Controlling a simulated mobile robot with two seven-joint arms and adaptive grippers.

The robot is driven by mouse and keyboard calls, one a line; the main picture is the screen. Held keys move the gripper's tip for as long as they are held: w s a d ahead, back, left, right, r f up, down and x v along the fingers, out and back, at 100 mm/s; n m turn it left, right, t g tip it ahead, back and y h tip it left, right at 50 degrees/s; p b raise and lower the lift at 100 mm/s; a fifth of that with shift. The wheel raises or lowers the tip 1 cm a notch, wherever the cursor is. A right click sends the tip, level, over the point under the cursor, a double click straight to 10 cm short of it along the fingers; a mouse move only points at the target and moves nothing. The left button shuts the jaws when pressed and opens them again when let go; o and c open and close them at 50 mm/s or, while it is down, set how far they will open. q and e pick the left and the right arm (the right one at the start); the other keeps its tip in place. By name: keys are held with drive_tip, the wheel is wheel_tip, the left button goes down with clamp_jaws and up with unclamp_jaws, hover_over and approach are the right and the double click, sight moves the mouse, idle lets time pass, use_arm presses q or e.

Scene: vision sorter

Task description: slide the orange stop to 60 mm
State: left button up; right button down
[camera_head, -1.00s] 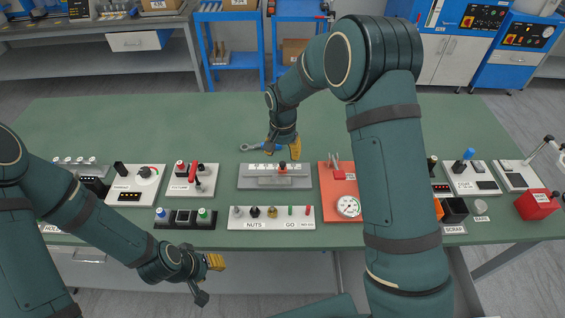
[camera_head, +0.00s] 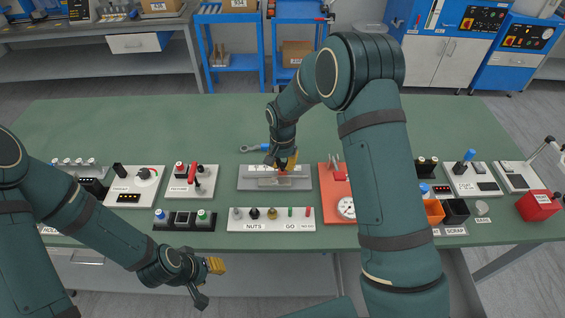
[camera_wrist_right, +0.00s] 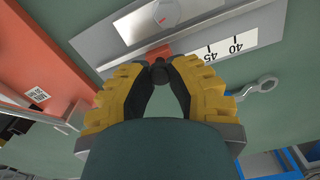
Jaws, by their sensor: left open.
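The grey slide gauge (camera_head: 245,184) lies mid-table, and its rail and white scale also show in the right wrist view (camera_wrist_right: 222,48). The orange stop (camera_wrist_right: 148,54) sits on the rail beside the 45 mark, on the side away from 40; its exact reading is hidden. My right gripper (camera_wrist_right: 158,70) has its yellow-padded fingers closed in on the stop's black knob, which sits between the tips. In the head view the right gripper (camera_head: 285,166) covers most of the stop. My left gripper (camera_head: 208,281) is open and empty in front of the table's front edge.
A nuts and go panel (camera_head: 270,226) is in front of the gauge. An orange-red board with a dial (camera_head: 346,208) is close on the right. A red-lever panel (camera_head: 190,180) is left. The back of the table is clear.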

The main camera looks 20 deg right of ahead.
sight(294, 174)
drive_tip(key=shift+s+d, duration=0.25)
drive_tip(key=shift+d, duration=0.65)
drive_tip(key=shift+s+d, duration=0.25)
drive_tip(key=shift+d, duration=0.65)
drive_tip(key=shift+a, duration=0.1)
drive_tip(key=c, duration=0.8)
unclamp_jaws()
drive_tip(key=shift+c, duration=0.2)
wheel_tip(294, 174, up, 12)
drive_tip(key=shift+r, duration=0.1)
